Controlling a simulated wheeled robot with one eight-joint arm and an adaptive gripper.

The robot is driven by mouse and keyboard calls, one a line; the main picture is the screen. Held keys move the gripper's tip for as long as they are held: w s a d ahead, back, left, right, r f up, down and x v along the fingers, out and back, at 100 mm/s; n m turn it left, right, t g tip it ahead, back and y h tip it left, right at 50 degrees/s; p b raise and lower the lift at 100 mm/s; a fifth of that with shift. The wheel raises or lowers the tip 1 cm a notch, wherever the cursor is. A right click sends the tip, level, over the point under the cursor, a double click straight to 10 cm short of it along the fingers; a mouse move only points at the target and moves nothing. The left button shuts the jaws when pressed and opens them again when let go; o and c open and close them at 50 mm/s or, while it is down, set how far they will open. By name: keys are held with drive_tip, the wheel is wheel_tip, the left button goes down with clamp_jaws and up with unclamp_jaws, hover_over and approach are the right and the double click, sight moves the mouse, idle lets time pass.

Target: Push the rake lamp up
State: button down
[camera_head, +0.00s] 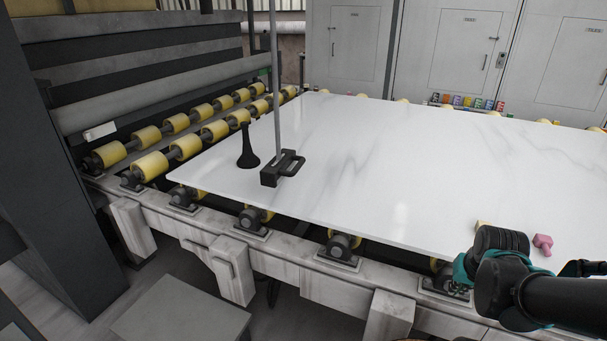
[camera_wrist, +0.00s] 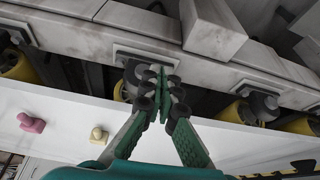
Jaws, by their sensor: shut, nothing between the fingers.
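The black lamp head (camera_head: 282,168), a block with a handle-like loop, sits on a thin upright grey pole (camera_head: 277,80) near the left end of the white slab. I take it to be the rake lamp; it is low, at or close above the slab's surface, and I cannot tell if it touches. My gripper (camera_wrist: 160,95) is shut and empty. In the head view my gripper's teal part (camera_head: 462,270) is at the lower right, over the slab's front edge, far right of the lamp.
A black flared piece (camera_head: 248,150) stands left of the lamp on the white slab (camera_head: 350,140). A pink object (camera_head: 543,243) and a yellowish one (camera_head: 482,224) lie near my arm. Yellow rollers (camera_head: 152,164) line the frame. The slab's middle is clear.

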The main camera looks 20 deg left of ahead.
drive_tip(key=w+a+r+m+y, duration=0.1)
drive_tip(key=w+a+r+m, duration=0.1)
drive_tip(key=w+a, duration=0.3)
drive_tip(key=w+a+r+m+y, duration=0.2)
drive_tip(key=w+a+m, duration=0.1)
drive_tip(key=w+a, duration=0.2)
drive_tip(key=w+a+r+m+y, duration=0.2)
drive_tip(key=w+a+m, duration=0.1)
drive_tip(key=w+a, duration=0.2)
drive_tip(key=shift+w+a+g, duration=0.2)
drive_tip(key=shift+a+g, duration=0.2)
drive_tip(key=shift+a, duration=0.9)
drive_tip(key=w+a+r+m+g+y, duration=0.1)
drive_tip(key=w+a+m+y, duration=0.2)
drive_tip(key=a, duration=0.8)
drive_tip(key=w+a+r+m+g+y, duration=0.1)
drive_tip(key=w+a+r+m+y, duration=0.1)
drive_tip(key=w+a+m, duration=0.5)
drive_tip(key=w+a+y, duration=0.1)
drive_tip(key=a, duration=0.4)
drive_tip(key=shift+a+r+m+y, duration=0.25)
drive_tip(key=shift+m+y, duration=0.05)
drive_tip(key=shift+a, duration=0.1)
